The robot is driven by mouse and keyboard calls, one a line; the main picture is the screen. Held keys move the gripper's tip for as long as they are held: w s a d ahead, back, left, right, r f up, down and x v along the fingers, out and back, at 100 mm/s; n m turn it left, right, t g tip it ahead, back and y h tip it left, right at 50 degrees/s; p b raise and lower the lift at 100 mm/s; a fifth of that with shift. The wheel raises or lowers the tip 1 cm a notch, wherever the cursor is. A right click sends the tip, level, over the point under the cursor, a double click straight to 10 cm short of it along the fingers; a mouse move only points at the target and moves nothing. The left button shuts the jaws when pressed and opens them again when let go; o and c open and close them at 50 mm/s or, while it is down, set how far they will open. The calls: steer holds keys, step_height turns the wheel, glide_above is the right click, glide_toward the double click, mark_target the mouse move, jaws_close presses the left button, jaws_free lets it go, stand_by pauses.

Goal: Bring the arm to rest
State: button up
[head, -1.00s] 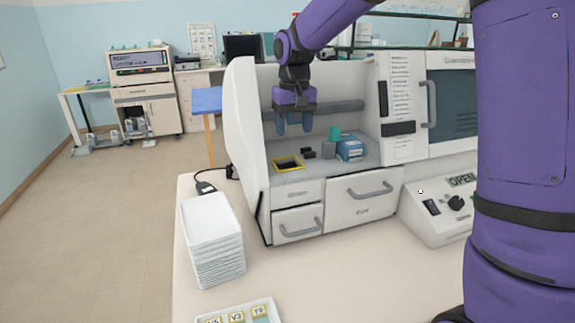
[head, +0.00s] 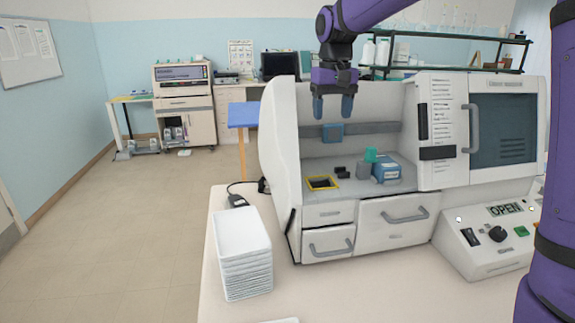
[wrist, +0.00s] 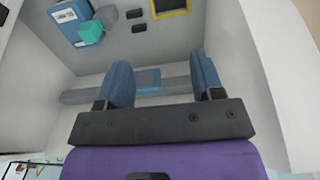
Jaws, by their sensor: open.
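My gripper (head: 333,107) is open and empty, with its two blue fingers pointing down in front of the open bay of the white staining machine (head: 283,150). In the wrist view the fingers of my gripper (wrist: 163,82) are spread apart with nothing between them. My purple arm reaches in from the upper right.
A stack of white trays (head: 243,250) stands on the bench left of the machine. A control box (head: 490,233) reading OPEN is at the right. A grey rail (head: 370,128) crosses the bay's back, with a small blue square (head: 332,134) on it. Open floor lies to the left.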

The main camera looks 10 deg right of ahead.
steer(key=s+d+f+t, duration=0.1)
steer(key=s+d+t, duration=0.1)
steer(key=s, duration=1.4)
steer(key=s+d+f+t, duration=0.1)
steer(key=s+d+t, duration=0.2)
steer(key=s, duration=1.3)
steer(key=shift+s+d, duration=0.25)
steer(key=shift+d, duration=0.7)
